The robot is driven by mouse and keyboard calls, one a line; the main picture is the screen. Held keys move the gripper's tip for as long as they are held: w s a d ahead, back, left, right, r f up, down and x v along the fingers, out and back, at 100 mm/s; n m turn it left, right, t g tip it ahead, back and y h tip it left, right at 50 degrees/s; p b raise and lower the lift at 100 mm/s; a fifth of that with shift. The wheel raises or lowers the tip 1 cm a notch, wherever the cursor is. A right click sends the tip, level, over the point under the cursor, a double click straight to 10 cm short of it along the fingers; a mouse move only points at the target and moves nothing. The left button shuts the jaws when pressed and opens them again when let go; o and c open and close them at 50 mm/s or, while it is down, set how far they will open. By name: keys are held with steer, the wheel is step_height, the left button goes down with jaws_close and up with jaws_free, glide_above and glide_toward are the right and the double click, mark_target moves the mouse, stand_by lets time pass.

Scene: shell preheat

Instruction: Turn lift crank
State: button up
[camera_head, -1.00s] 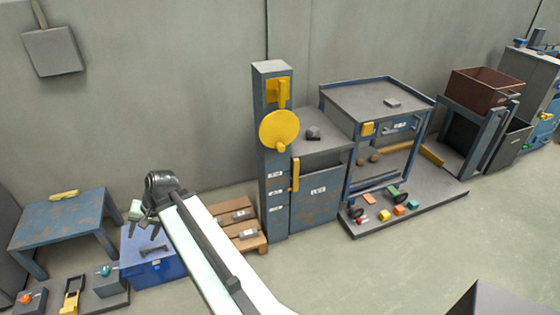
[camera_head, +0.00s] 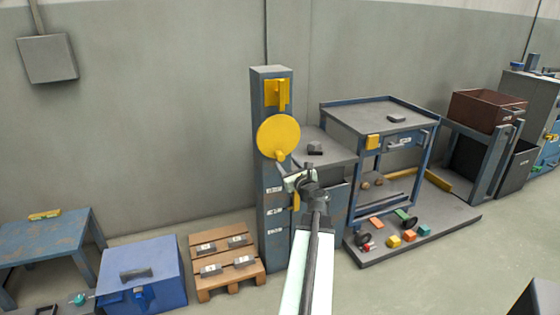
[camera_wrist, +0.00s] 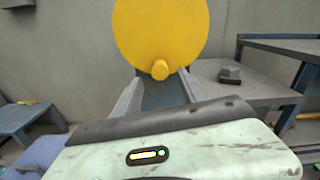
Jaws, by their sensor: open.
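The lift crank is a yellow disc (camera_head: 278,136) on the front of a tall blue-grey post (camera_head: 271,205). A short yellow knob (camera_head: 280,155) sticks out near its lower rim. In the wrist view the disc (camera_wrist: 162,35) fills the top middle, with its knob (camera_wrist: 160,69) at the bottom. My gripper (camera_head: 295,180) is open just below and right of the knob in the head view. Its fingers (camera_wrist: 160,95) reach up on both sides below the knob in the wrist view. I see no contact with the knob.
A grey shelf (camera_head: 333,150) with a small dark block (camera_head: 314,148) adjoins the post on the right. A blue-framed cart (camera_head: 376,116) stands beyond it. A wooden pallet (camera_head: 205,287) and a blue box (camera_head: 142,275) are on the floor to the left.

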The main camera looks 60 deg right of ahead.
mark_target(281, 158)
steer(key=x, duration=0.6)
steer(key=shift+w+d, duration=0.2)
steer(key=shift+w, duration=0.1)
jaws_close()
steer(key=shift+a, duration=0.15)
stand_by(0.8)
